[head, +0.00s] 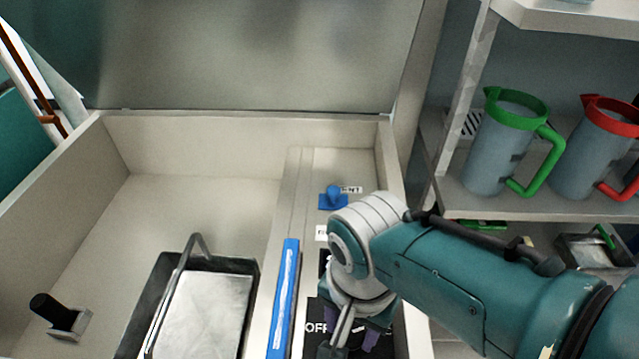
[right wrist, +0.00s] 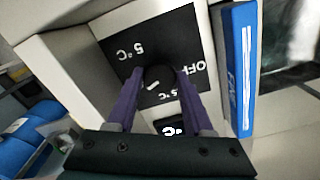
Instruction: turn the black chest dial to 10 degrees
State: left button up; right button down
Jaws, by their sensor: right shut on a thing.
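The black chest dial (right wrist: 160,76) shows in the right wrist view at the middle of a black plate (right wrist: 125,50). The plate has white markings: "OFF", "5°C" and a partly legible "°C" mark. A short white mark shows near the dial; I cannot read its setting for sure. My right gripper (right wrist: 161,84) has its purple fingers on either side of the dial, shut on it. In the head view the gripper (head: 348,338) is over the plate (head: 318,312) at the bottom, and the dial is hidden. My left gripper is in neither view.
The open chest has a blue dial (head: 333,198) farther back and a blue strip (head: 284,300) left of the plate. A metal tray with a handle (head: 205,310) and a black-knobbed fitting (head: 55,315) lie inside. Green-rimmed (head: 500,150) and red-rimmed (head: 592,155) jugs stand on the right shelf.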

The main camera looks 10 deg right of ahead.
aim_at(351, 333)
dwell(0.6)
jog(key=shift+c, duration=1.4)
grip_release()
notch_tip(351, 333, up, 8)
jog(key=p, duration=0.5)
jog(key=shift+r+p, duration=0.2)
jog(key=shift+p, duration=0.2)
jog(key=shift+r, duration=0.8)
